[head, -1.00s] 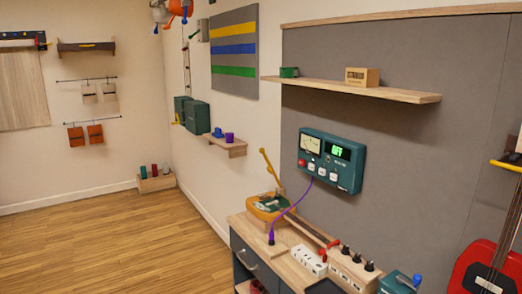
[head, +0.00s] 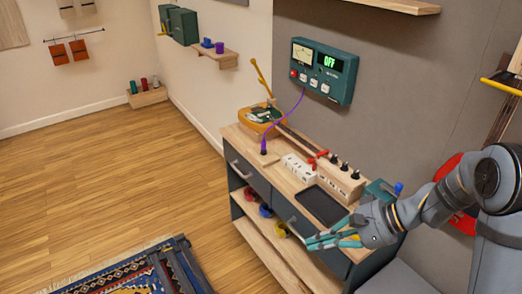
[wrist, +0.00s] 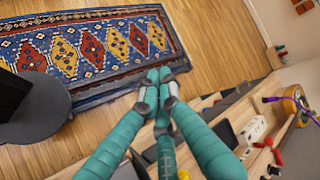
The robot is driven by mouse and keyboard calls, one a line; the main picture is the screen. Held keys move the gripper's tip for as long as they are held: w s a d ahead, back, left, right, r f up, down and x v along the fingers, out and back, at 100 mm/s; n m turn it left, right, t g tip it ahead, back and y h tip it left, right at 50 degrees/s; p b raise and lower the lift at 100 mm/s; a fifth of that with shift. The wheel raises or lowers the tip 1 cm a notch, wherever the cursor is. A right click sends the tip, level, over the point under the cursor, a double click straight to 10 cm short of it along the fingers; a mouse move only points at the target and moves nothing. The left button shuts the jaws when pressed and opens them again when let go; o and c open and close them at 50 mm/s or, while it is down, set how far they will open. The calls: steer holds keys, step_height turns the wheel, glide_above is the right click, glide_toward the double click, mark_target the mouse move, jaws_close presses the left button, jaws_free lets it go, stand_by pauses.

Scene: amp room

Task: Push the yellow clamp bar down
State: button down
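Two yellow bars show in the head view, and I cannot tell for certain which is the clamp bar. One yellow bar (head: 261,76) stands up, tilted, from the orange guitar-shaped device (head: 247,112) at the far end of the workbench. The other yellow bar (head: 501,87) lies across the guitar neck at the right wall. My gripper (head: 312,241) is in front of the near part of the bench, well away from both bars. In the wrist view its teal fingers (wrist: 159,78) come together at the tips with nothing between them.
The bench (head: 229,131) also bears a purple cable plug (head: 263,149), a white power strip (head: 300,168), a red lever (head: 318,159) and a black tray (head: 322,205). A patterned rug (wrist: 90,45) lies on open floor.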

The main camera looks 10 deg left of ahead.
steer(key=w+d+r+m+t+y+p, duration=0.1)
steer(key=w+d+r+m+t, duration=0.3)
steer(key=w, duration=0.5)
steer(key=w+d+r+m+t+y, duration=0.15)
steer(key=w+d+r+t, duration=0.3)
steer(key=w, duration=0.55)
steer(key=w+d+r+m+t+h, duration=0.2)
steer(key=w+d+t, duration=0.1)
steer(key=d, duration=0.5)
steer(key=w+d+r+m+t+h, duration=0.3)
steer(key=w+d+t, duration=0.1)
steer(key=d, duration=0.4)
steer(key=shift+w+p, duration=0.2)
steer(key=shift+p, duration=0.15)
steer(key=shift+w, duration=0.1)
